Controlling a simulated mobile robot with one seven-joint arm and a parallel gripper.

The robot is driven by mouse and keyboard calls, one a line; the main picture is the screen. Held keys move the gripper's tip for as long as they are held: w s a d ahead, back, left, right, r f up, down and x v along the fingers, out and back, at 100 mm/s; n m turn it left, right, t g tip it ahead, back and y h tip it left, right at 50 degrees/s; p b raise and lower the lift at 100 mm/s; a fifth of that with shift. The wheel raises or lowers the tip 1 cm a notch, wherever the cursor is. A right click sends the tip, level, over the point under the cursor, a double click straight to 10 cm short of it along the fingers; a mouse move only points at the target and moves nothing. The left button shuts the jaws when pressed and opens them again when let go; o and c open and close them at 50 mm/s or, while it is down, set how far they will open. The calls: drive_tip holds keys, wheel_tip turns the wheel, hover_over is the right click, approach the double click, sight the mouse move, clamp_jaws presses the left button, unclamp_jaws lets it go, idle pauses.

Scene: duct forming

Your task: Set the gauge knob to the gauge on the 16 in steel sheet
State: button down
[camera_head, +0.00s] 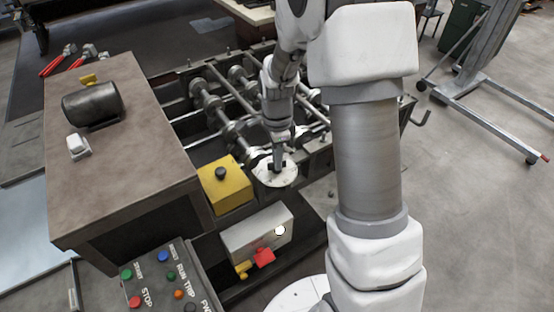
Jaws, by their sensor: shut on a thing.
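My gripper (277,168) points down over a round white dial plate (262,176) beside the roller machine. It is shut on the dark gauge knob (270,167) at the middle of that dial. The gripper hides part of the knob, and the dial's marks are too small to read. I cannot make out a labelled 16 in steel sheet; a pale bluish flat sheet (25,225) lies at the left edge, with no legible mark.
A yellow box with a black knob (225,186) stands just left of the dial. A grey box (256,233) with red and yellow parts is below. A button panel (160,280) is at the lower left. A brown-topped cabinet (130,160) stands left; rollers (215,105) lie behind.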

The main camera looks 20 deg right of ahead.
drive_tip(key=n+b, duration=0.1)
drive_tip(key=n, duration=0.3)
drive_tip(key=shift+n, duration=0.3)
drive_tip(key=shift+n+b, duration=0.85)
drive_tip(key=shift+n, duration=1.45)
drive_tip(key=c, duration=0.9)
unclamp_jaws()
wheel_tip(320, 180, up, 18)
drive_tip(key=shift+f, duration=0.25)
